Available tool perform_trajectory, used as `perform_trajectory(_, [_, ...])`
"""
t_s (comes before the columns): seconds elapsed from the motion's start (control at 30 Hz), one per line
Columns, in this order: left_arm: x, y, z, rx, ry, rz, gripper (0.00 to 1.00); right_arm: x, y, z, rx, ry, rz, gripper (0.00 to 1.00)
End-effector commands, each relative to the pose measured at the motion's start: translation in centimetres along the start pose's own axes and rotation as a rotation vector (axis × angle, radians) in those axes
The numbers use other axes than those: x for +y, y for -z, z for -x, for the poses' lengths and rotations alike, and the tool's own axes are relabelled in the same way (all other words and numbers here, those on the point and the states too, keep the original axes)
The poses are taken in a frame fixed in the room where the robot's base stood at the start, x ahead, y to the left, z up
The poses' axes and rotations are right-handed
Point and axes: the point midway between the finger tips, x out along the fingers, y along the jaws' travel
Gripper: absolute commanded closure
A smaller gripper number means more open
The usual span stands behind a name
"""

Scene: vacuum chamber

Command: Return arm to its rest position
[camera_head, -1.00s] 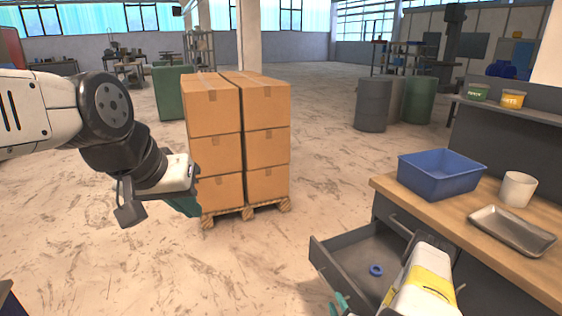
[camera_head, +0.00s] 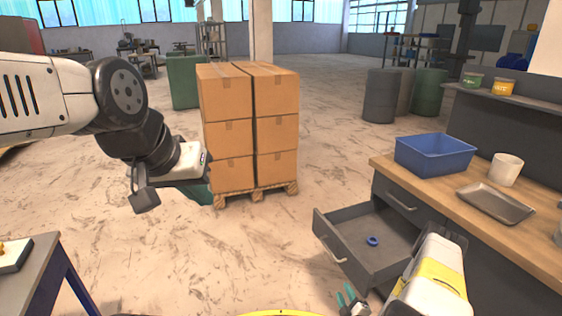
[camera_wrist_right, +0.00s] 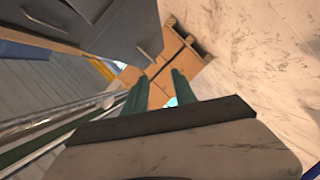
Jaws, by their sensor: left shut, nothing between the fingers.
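My left arm comes in from the left in the head view, bent at the elbow. Its gripper (camera_head: 200,192) has green fingers, is shut and empty, and hangs over the floor in front of the stacked boxes. My right arm is at the lower right, in front of the workbench. Its gripper (camera_head: 347,297) is below the front of the open drawer in the picture. In the right wrist view the two green fingers of this gripper (camera_wrist_right: 160,90) stand apart with nothing visible between them.
The open grey drawer (camera_head: 338,255) juts from the workbench (camera_head: 440,198) and holds a blue ring (camera_head: 372,241). A blue bin (camera_head: 434,158), white cup (camera_head: 507,170) and metal tray (camera_head: 495,204) stand on top. Boxes (camera_head: 232,128) sit on a pallet (camera_head: 255,195). A table (camera_head: 42,262) is at lower left.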

Motion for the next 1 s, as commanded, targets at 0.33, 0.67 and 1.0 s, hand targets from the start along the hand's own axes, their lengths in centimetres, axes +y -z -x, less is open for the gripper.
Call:
perform_trajectory(0.33, [0.0,0.0,0.0,-0.001,0.0,0.0,1.0,3.1,0.3,-2.6,0.006,0.059,0.0,0.68])
perform_trajectory(0.67, [0.0,0.0,0.0,-0.001,0.0,0.0,1.0,9.4,1.8,-6.4,-0.017,0.166,-0.017,0.68])
perform_trajectory(1.0, [0.0,0.0,0.0,-0.001,0.0,0.0,1.0,22.3,7.8,-8.7,-0.151,0.306,-0.114,0.68])
